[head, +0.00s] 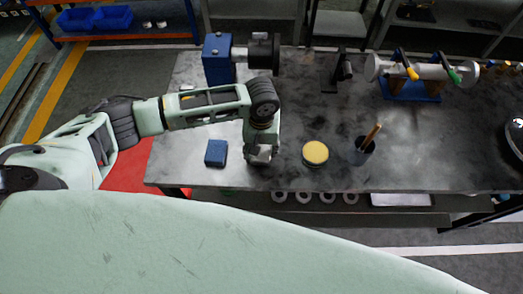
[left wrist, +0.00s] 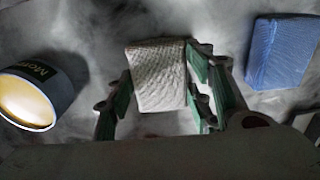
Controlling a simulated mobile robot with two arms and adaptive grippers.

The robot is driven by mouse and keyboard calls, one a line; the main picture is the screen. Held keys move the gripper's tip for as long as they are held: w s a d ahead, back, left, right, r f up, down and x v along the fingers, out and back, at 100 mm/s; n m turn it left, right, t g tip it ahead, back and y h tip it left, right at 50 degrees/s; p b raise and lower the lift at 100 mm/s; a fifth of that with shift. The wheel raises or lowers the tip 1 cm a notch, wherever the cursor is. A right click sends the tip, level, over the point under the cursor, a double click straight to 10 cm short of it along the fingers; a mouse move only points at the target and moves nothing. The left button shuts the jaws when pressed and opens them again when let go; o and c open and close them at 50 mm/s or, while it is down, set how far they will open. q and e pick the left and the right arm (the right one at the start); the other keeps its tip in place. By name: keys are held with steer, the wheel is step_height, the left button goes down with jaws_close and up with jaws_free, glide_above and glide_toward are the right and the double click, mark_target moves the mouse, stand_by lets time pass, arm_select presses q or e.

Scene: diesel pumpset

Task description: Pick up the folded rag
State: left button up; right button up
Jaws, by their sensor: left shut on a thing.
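The folded rag (left wrist: 158,75) is a pale, coarse-woven rectangular pad in the left wrist view. It sits between the green-padded fingers of my left gripper (left wrist: 164,84), which is shut on it. In the head view my left gripper (head: 262,158) points down at the front part of the workbench, and the rag is mostly hidden by it. I cannot tell whether the rag touches the bench top. My right gripper is not in view.
On the grey workbench (head: 285,115), a blue block-like pad (head: 216,153) lies left of the gripper. A yellow-topped tin (head: 315,153) and a dark cup (head: 362,151) with a wooden handle stand right. A blue vise-like device (head: 218,60) stands behind.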

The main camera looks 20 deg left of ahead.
mark_target(264, 151)
arm_select(q)
steer(key=shift+w, duration=0.1)
steer(key=shift+c, duration=0.7)
steer(key=shift+r, duration=0.35)
steer(key=r, duration=0.1)
steer(key=r+b, duration=0.1)
steer(key=r, duration=0.1)
steer(key=shift+d+r, duration=0.3)
steer(key=shift+d, duration=0.05)
steer(key=s+d+r+b, duration=0.2)
steer(key=s+d+r, duration=0.2)
steer(key=d, duration=0.6)
step_height(264, 151, up, 3)
steer(key=shift+s+f, duration=0.15)
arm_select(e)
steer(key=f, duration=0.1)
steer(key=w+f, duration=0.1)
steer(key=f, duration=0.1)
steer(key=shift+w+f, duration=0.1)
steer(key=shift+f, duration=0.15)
arm_select(q)
steer(key=shift+d, duration=0.1)
